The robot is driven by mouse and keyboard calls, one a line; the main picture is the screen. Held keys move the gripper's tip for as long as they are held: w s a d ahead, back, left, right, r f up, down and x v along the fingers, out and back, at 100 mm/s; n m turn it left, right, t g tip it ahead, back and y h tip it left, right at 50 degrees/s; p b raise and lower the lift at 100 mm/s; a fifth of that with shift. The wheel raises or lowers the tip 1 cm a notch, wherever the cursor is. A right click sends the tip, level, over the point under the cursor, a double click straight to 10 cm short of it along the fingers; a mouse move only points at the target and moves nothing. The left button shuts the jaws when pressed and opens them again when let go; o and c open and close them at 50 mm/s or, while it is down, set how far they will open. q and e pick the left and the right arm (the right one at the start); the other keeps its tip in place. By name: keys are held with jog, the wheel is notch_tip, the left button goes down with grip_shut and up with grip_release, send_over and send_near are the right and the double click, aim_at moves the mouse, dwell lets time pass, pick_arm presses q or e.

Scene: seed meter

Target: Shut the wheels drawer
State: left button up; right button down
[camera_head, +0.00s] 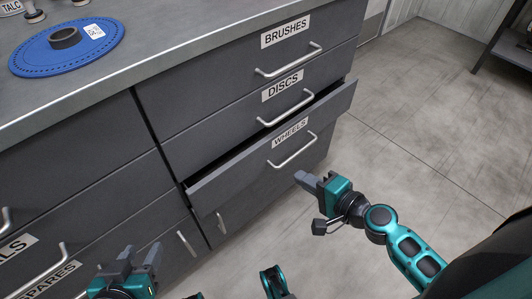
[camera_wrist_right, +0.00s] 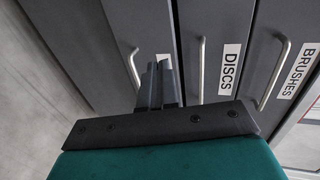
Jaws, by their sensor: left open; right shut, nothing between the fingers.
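The wheels drawer (camera_head: 240,172) is the lowest of three stacked drawers, labelled WHEELS, and it stands partly open with a dark gap above its front. Its bar handle (camera_head: 292,151) is on the front panel. My right gripper (camera_head: 303,178) is shut and empty, just in front of the right part of the drawer front, below the handle. In the right wrist view the shut fingers (camera_wrist_right: 158,85) point toward the drawer fronts, beside a handle (camera_wrist_right: 134,68); I cannot tell whether they touch. My left gripper (camera_head: 140,262) is open and empty at the lower left, before the cabinet.
Above are the discs drawer (camera_head: 220,116) and the brushes drawer (camera_head: 220,70), both looking shut. A blue disc (camera_head: 35,58) lies on the countertop (camera_head: 150,43). A spares drawer (camera_head: 30,270) is at the lower left. The floor (camera_head: 410,120) to the right is clear.

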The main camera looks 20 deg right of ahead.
send_near(255, 145)
jog(key=w+f, duration=0.1)
jog(key=w, duration=0.1)
jog(key=w+a+f, duration=0.1)
jog(key=w+f, duration=0.1)
jog(key=shift+a+p, duration=0.15)
jog(key=shift+p, duration=0.15)
jog(key=shift+w+a+f, duration=0.1)
jog(key=shift+w, duration=0.25)
jog(key=w, duration=0.2)
jog(key=w+a, duration=0.1)
jog(key=w, duration=0.1)
jog(key=shift+a, duration=0.25)
jog(key=shift+w+r, duration=0.2)
jog(key=shift+a, duration=0.1)
